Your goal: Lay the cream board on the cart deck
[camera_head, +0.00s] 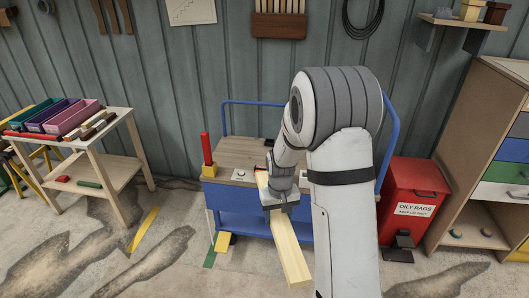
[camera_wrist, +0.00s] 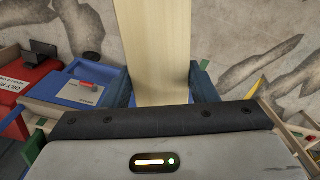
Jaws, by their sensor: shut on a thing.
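The cream board (camera_head: 290,248) is a long pale plank. My gripper (camera_head: 281,203) is shut across it, and it also shows in the wrist view (camera_wrist: 160,85) with one dark blue finger on each side of the board (camera_wrist: 155,45). The board is held in the air, its near end reaching out over the floor at the cart's front. Its far end is partly hidden by my wrist. The cart deck (camera_head: 238,150) is a grey-brown wooden top on a blue frame, behind and below my gripper. My arm hides the deck's right part.
A red post in a yellow block (camera_head: 207,160) stands at the deck's left corner. Small fittings (camera_head: 239,173) sit on the deck's front. A red rag bin (camera_head: 410,195) stands right of the cart.

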